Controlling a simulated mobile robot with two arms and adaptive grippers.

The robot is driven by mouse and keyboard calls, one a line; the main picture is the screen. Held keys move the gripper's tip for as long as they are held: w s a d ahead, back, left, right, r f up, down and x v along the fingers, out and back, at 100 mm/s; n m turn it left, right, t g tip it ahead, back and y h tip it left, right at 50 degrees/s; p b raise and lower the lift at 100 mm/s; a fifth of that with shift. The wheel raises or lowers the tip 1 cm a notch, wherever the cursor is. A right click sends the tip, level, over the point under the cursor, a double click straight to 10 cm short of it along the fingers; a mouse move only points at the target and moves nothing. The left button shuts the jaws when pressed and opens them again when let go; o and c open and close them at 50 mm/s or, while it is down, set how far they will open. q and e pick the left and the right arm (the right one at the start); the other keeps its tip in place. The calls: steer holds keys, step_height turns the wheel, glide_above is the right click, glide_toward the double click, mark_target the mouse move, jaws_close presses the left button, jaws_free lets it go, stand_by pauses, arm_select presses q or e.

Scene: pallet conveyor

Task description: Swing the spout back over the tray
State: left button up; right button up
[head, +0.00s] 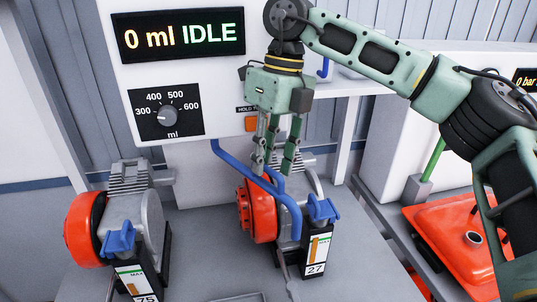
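The blue spout (238,168) is a bent tube that comes out of the white panel, runs down to the right and ends in front of the right-hand pump unit. My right gripper (273,170) points down at the spout's bent part, its fingers apart. I cannot tell whether the fingers touch the tube. A grey rim at the bottom edge, possibly the tray (240,298), is mostly cut off. The spout's end lies above and to the right of that rim. My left gripper is not in view.
A display (180,38) reads "0 ml IDLE" above a dial (167,115). Two grey-and-red pump units (135,205) (258,210) stand on the grey surface, with gauges marked 75 and 27. A red container (450,232) stands at right. The floor between the pumps is clear.

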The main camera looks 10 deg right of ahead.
steer(key=shift+c, duration=0.6)
jaws_close()
